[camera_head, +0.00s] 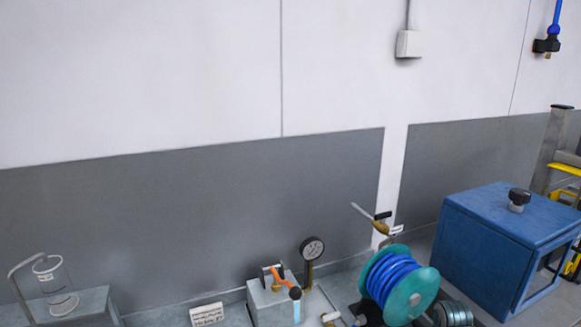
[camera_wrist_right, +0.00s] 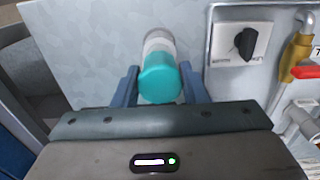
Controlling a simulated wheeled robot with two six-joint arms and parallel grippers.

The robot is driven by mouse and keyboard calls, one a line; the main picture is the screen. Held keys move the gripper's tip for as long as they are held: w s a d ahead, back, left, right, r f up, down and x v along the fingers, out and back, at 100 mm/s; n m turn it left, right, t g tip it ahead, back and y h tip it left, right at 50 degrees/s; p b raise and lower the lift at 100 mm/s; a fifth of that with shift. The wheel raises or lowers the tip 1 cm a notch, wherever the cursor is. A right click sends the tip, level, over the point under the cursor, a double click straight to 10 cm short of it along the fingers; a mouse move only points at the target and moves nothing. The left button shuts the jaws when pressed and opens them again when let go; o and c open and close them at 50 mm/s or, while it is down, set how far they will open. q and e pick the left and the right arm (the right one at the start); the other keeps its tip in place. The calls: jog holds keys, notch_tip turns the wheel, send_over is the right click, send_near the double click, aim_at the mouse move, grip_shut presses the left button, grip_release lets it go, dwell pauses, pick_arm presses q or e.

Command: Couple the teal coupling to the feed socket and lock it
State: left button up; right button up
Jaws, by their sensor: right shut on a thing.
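In the right wrist view, my right gripper (camera_wrist_right: 159,84) is shut on the teal coupling (camera_wrist_right: 160,78), with one blue-grey finger on each side of it. A pale grey-white cylinder (camera_wrist_right: 157,40), possibly the feed socket, lies directly in line beyond the coupling. The two look close together, but I cannot tell whether they are joined or locked. Neither gripper can be made out in the head view, and my left gripper is not seen.
A black knob (camera_wrist_right: 245,43) on a white plate and a brass valve (camera_wrist_right: 299,50) with a red handle (camera_wrist_right: 305,72) sit right of the gripper. The head view shows a hose reel (camera_head: 411,292), a gauge (camera_head: 312,248), a blue cabinet (camera_head: 490,250) and a clear vessel (camera_head: 55,283).

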jog(key=shift+r, duration=2.3)
